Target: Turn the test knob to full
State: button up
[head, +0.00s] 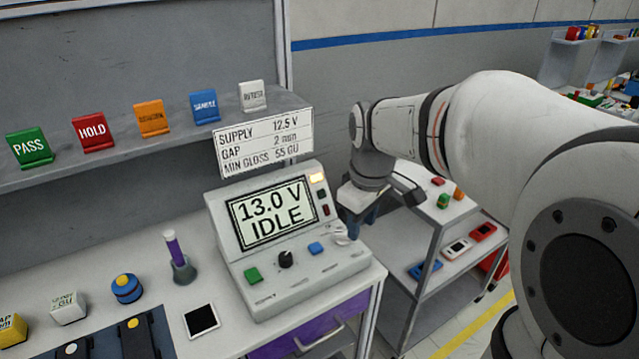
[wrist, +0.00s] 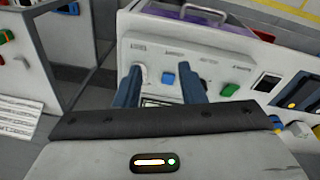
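The test console (head: 330,266) stands on the bench, its screen (head: 271,213) reading "13.0 V IDLE". A black knob (head: 286,259) sits on its front panel between a green button (head: 253,274) and a blue button (head: 316,247). A pale knob (head: 341,236) is at the panel's right end. Labels are too small to tell which is the test knob. My gripper (head: 366,214) is above and beside the console's right end.
A purple-topped flask (head: 177,258), a blue-and-yellow piece (head: 126,288) and a dark tablet (head: 201,320) are left of the console. A white spec card (head: 264,142) stands behind it. A grey cart (head: 405,235) with small parts is at right.

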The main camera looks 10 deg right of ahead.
aim_at(343, 237)
jog(key=w+f+n, duration=0.2)
jog(key=w, duration=0.2)
jog(key=w+f+n+g+b, duration=0.1)
jog(key=w+f+n, duration=0.1)
jog(key=w, duration=0.2)
jog(key=w+f+n+b, duration=0.1)
jog(key=w+f+n, duration=0.1)
jog(key=w, duration=0.1)
jog(key=shift+w+d+n, duration=0.3)
jog(key=shift+w+n, duration=0.1)
notch_tip(343, 237, down, 7)
jog(key=shift+f, duration=0.2)
grip_shut()
